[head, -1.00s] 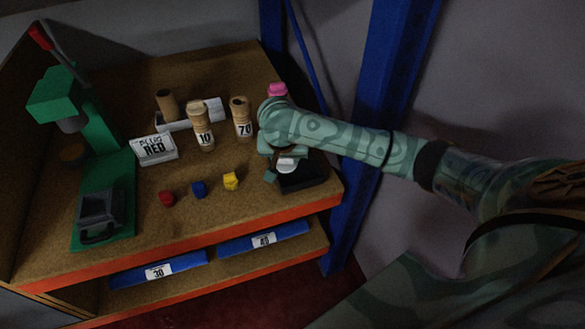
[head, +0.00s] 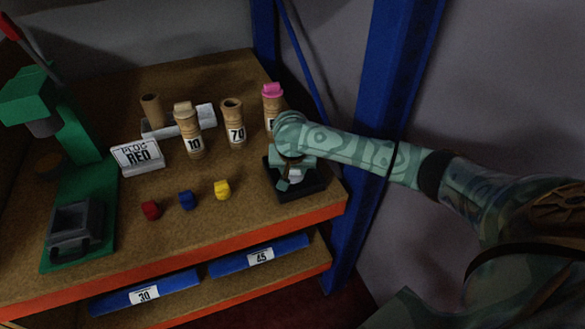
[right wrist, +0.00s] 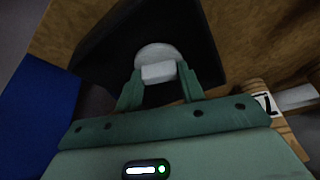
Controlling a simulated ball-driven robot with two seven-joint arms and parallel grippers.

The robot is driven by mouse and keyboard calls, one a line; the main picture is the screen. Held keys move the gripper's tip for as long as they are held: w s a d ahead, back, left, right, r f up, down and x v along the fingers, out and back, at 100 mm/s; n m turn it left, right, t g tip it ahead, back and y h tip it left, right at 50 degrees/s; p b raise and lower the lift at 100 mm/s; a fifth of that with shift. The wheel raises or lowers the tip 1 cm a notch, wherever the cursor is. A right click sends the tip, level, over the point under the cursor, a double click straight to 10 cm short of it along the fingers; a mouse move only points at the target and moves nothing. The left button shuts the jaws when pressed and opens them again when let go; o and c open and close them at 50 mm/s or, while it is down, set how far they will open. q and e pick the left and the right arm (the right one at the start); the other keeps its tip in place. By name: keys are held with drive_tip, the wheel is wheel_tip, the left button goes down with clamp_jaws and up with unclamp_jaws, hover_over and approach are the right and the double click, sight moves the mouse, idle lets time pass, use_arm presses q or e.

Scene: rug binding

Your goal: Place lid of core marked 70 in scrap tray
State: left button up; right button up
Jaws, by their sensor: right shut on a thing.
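My right gripper (head: 290,178) is over the black scrap tray (head: 305,192) at the right front of the bench. In the right wrist view, its fingers (right wrist: 160,82) are shut on the white knob of a round pale lid (right wrist: 158,55), with the dark tray (right wrist: 205,50) behind it. I cannot tell whether the lid touches the tray floor. The core marked 70 (head: 234,124) stands upright on the bench with its top open and no lid on it. My left gripper is out of view.
A core marked 10 (head: 190,135) and a pink-topped core (head: 272,105) stand near. A white "PLUG RED" sign (head: 137,156) and red (head: 151,210), blue (head: 187,200) and yellow (head: 222,190) plugs lie left. A green press (head: 75,190) stands far left. A blue post (head: 375,110) rises right.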

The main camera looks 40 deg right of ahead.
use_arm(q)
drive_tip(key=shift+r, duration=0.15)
use_arm(e)
drive_tip(key=shift+f, duration=0.1)
drive_tip(key=o, duration=1)
use_arm(q)
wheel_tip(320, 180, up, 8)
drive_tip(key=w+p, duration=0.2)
drive_tip(key=p, duration=0.6)
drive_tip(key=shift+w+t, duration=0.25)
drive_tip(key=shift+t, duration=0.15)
use_arm(e)
drive_tip(key=v, duration=1.2)
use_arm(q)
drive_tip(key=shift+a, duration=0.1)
use_arm(e)
drive_tip(key=shift+w, duration=0.1)
